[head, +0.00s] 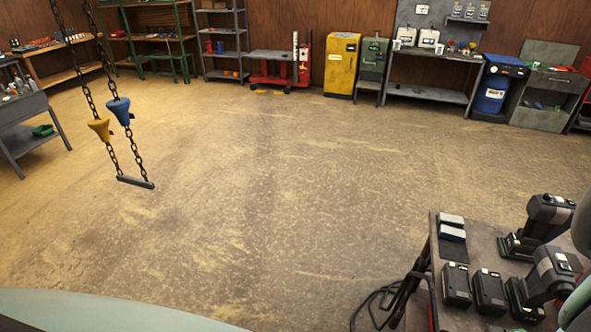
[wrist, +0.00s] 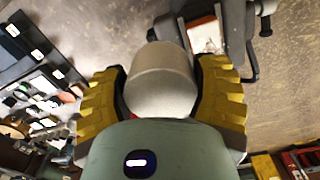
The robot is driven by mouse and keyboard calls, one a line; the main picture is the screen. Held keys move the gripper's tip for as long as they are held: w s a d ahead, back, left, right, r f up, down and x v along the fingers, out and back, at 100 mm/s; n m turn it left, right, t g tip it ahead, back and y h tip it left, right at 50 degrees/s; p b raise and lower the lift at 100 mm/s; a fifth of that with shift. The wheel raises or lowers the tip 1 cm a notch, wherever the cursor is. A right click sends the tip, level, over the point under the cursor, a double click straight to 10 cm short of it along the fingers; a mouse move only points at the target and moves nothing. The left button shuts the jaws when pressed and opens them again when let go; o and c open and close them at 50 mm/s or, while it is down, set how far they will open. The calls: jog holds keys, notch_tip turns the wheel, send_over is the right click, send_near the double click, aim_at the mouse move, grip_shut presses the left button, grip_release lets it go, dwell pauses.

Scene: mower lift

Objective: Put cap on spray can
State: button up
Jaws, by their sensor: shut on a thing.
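In the wrist view, my gripper (wrist: 160,78) has its two yellow ridged fingers closed on the sides of a light grey, rounded cylinder, which looks like the cap (wrist: 162,92). Its lower part is hidden behind the gripper body. I cannot make out a spray can for certain in either view. Small bottles and cans (head: 18,86) stand on the bench at the far left of the head view, too small to identify. My gripper is not visible in the head view.
A cart (head: 487,250) with batteries and cordless tools (head: 538,226) stands at lower right. A chain hoist with a bar (head: 135,182) hangs at left. Shelves (head: 222,45), a yellow cabinet (head: 342,65) and a blue drum (head: 492,93) line the back wall. The middle floor is clear.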

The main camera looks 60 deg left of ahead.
jog(key=shift+n, duration=0.8)
jog(key=s+d+p, duration=0.1)
jog(key=s, duration=0.3)
jog(key=s+f+p, duration=0.1)
jog(key=s, duration=0.3)
jog(key=s+d+p, duration=0.1)
jog(key=s+p, duration=0.1)
jog(key=s, duration=0.3)
jog(key=shift+d+f, duration=0.25)
jog(key=shift+d, duration=0.1)
jog(key=shift+f+b, duration=1.65)
jog(key=shift+f, duration=1.3)
jog(key=shift+f+b, duration=0.6)
jog(key=shift+b, duration=0.25)
jog(key=o, duration=0.6)
jog(key=shift+r, duration=0.1)
jog(key=shift+s+r+p, duration=0.1)
jog(key=shift+r+p, duration=2.55)
jog(key=shift+r, duration=2.8)
